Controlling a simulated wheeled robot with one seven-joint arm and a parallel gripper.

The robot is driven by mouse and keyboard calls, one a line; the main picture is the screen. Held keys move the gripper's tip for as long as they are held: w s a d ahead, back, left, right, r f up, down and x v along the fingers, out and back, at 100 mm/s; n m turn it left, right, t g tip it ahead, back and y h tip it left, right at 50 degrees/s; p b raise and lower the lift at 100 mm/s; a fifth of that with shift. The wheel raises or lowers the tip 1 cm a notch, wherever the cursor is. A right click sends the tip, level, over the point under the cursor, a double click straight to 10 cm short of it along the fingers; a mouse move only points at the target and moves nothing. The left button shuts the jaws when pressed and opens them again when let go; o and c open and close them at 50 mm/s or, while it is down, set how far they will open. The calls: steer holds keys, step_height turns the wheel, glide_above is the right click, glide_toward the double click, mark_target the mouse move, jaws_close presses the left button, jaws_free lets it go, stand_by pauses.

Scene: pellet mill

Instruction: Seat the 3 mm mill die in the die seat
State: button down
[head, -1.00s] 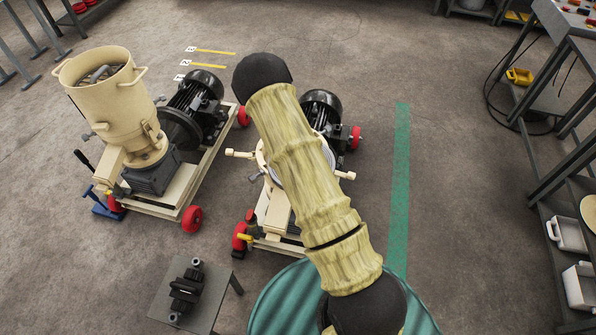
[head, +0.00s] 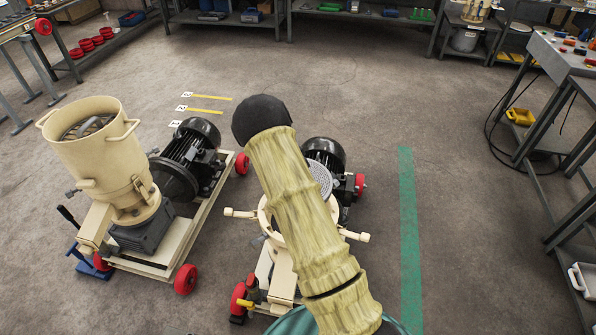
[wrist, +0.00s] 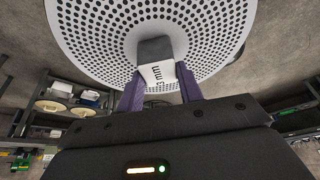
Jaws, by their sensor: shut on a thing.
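The 3 mm mill die, a pale grey disc full of small holes (wrist: 95,35), fills the top of the wrist view. My gripper (wrist: 160,76) is shut on its dark grey central block, marked "3 mm", with a purple finger on either side. In the head view a strip of the die (head: 321,176) shows behind my arm, which hides the gripper. The open mill on the right has a cream ring (head: 266,224) with handles around its top. My arm covers most of this ring, so the die seat and the gap to the die cannot be seen.
A second mill with a cream hopper (head: 110,160) stands at the left. Black motors (head: 326,158) and red wheels (head: 186,279) sit on the mill frames. A green floor stripe (head: 410,240) runs at the right, beside a bench (head: 575,60).

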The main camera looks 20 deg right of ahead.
steer(key=b+x, duration=0.2)
steer(key=a+b+x, duration=0.1)
steer(key=b+x, duration=0.1)
steer(key=shift+w+f, duration=0.1)
steer(key=shift+f, duration=0.35)
steer(key=shift+w, duration=0.15)
steer(key=shift+d, duration=0.1)
steer(key=shift+f+b, duration=0.25)
steer(key=shift+b, duration=0.2)
steer(key=shift+f+b, duration=0.7)
steer(key=shift+f, duration=0.4)
steer(key=shift+s+f, duration=0.2)
steer(key=shift+f, duration=0.05)
steer(key=shift+w+f+b, duration=0.1)
steer(key=shift+f+b, duration=0.75)
steer(key=shift+f, duration=0.15)
steer(key=shift+f, duration=0.1)
